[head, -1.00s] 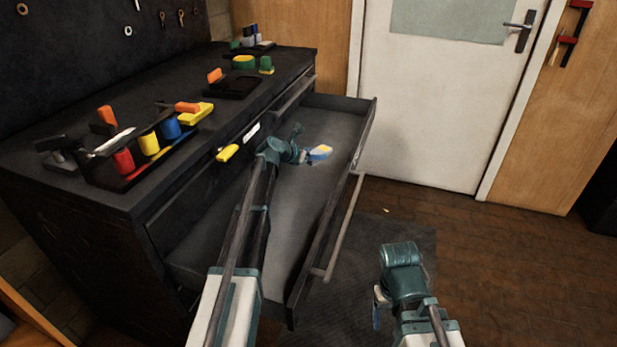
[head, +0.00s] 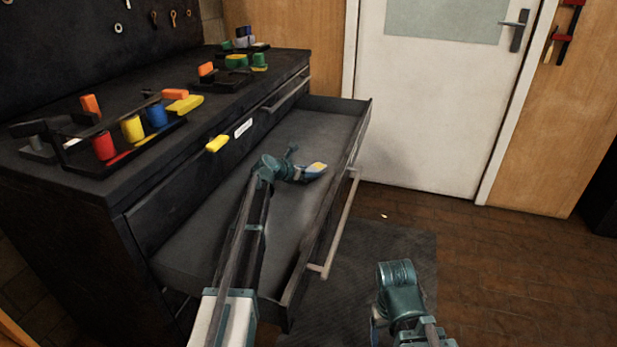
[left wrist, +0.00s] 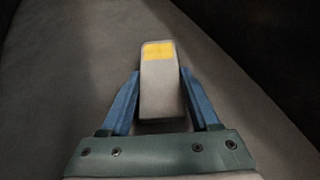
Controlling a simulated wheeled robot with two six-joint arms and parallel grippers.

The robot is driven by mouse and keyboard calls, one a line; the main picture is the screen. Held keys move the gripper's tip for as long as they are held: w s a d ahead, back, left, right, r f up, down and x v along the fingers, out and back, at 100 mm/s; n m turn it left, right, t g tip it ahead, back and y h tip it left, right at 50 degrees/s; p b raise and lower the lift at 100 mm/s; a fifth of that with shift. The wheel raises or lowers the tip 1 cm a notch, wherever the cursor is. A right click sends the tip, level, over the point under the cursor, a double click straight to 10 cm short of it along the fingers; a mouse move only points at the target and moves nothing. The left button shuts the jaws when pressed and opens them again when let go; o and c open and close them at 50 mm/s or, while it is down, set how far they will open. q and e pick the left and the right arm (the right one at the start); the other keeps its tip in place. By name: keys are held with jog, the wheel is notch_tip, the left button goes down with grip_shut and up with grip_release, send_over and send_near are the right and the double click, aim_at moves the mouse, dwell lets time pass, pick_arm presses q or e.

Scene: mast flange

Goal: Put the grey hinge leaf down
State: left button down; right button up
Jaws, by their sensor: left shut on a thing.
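The grey hinge leaf (left wrist: 160,95) is a narrow grey block with a yellow patch near its far end. In the left wrist view my left gripper (left wrist: 160,92) is shut on it, with one blue finger on each side. In the head view the left gripper (head: 312,172) is over the open drawer (head: 325,125), and the yellow patch shows between its fingers. I cannot tell whether the leaf touches the drawer floor. My right gripper (head: 377,325) hangs at the bottom of the head view, mostly hidden by its own arm.
The drawer floor around the leaf is bare. The drawer's front panel with its long handle (head: 340,225) stands to the right. The black cabinet top (head: 85,190) carries trays with red, yellow, blue, green and orange pieces. A white door (head: 430,120) is behind.

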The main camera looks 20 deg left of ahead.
pick_arm(q)
jog(key=shift+r, duration=0.1)
jog(key=shift+c, duration=0.6)
grip_release()
jog(key=shift+r, duration=0.1)
jog(key=p+v, duration=0.5)
jog(key=v, duration=0.5)
jog(key=shift+s+r, duration=0.1)
jog(key=shift+s, duration=0.15)
jog(key=shift+s+a+r+p, duration=0.25)
jog(key=shift+s+a+p, duration=0.15)
jog(key=shift+s, duration=0.2)
